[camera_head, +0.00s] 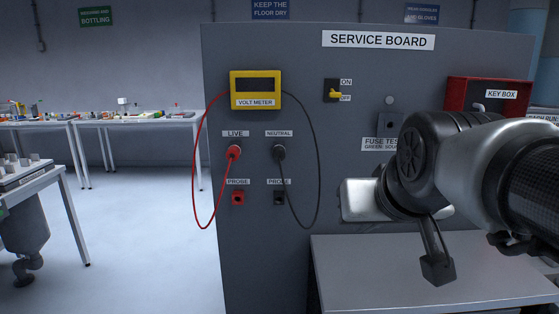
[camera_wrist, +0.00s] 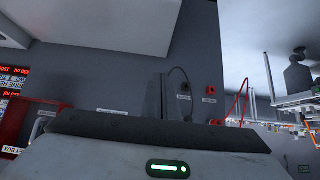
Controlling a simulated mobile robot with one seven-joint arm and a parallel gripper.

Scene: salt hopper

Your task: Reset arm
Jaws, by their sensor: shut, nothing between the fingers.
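My arm (camera_head: 440,165) reaches in from the right in the head view, bent in front of the grey service board (camera_head: 300,60). My gripper (camera_head: 362,200) shows as a pale metal hand just above the small table. Its fingers are hidden from this side, and nothing held is visible.
The board carries a yellow volt meter (camera_head: 256,88), a red plug (camera_head: 234,152), a black plug (camera_head: 280,152), a yellow switch (camera_head: 335,94) and a red key box (camera_head: 457,95). A grey-white table (camera_head: 400,285) stands below my arm. The floor (camera_head: 150,240) at left is open.

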